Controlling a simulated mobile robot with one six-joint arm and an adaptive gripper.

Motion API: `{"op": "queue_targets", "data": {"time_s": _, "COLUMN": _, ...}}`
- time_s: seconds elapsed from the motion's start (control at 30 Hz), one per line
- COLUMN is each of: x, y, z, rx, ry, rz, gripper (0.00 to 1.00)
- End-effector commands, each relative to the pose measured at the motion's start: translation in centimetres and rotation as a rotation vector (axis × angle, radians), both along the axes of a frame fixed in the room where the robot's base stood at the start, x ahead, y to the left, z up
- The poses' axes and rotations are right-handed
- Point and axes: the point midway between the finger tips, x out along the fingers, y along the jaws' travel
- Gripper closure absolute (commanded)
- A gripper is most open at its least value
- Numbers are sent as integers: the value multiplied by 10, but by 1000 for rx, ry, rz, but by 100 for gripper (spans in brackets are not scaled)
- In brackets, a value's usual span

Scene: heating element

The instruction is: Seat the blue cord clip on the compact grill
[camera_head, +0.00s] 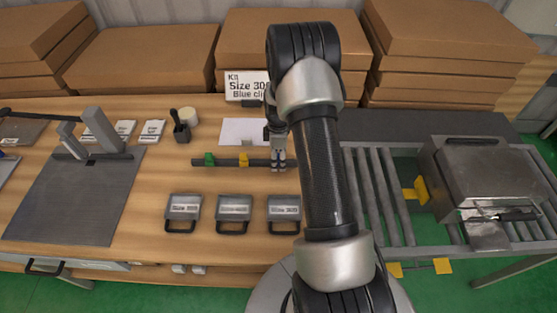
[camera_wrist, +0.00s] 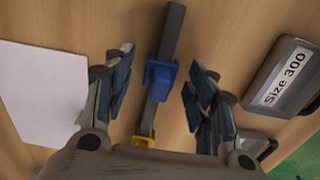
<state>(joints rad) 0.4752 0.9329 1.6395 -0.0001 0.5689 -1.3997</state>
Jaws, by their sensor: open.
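The blue cord clip (camera_wrist: 160,78) sits on a dark rail (camera_wrist: 172,30) in the wrist view. My gripper (camera_wrist: 157,82) is open, with one finger on each side of the clip and a gap on both sides. In the head view my gripper (camera_head: 278,160) points down at the right part of the rail (camera_head: 222,162), and I cannot make out the blue clip there. The compact grill (camera_head: 490,175) is a grey metal box on the roller conveyor at the right, with a dark handle at its front.
A green clip (camera_head: 209,159) and a yellow clip (camera_head: 244,160) sit farther left on the rail. Size-labelled bins (camera_head: 234,207) stand in front. A white sheet (camera_head: 240,131) and a kit sign (camera_head: 246,86) are behind. Yellow brackets (camera_head: 420,190) flank the conveyor (camera_head: 380,190).

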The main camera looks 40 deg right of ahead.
Motion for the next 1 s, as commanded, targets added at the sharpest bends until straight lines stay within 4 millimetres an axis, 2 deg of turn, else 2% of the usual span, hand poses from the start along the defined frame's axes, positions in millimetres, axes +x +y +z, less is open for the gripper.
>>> {"op": "queue_targets", "data": {"time_s": 0.1, "x": 0, "y": 0, "z": 1, "rx": 0, "ry": 0, "rz": 0, "gripper": 50}}
{"op": "queue_targets", "data": {"time_s": 0.63, "x": 0, "y": 0, "z": 1, "rx": 0, "ry": 0, "rz": 0, "gripper": 84}}
{"op": "queue_targets", "data": {"time_s": 1.0, "x": 0, "y": 0, "z": 8, "rx": -1, "ry": -1, "rz": 0, "gripper": 85}}
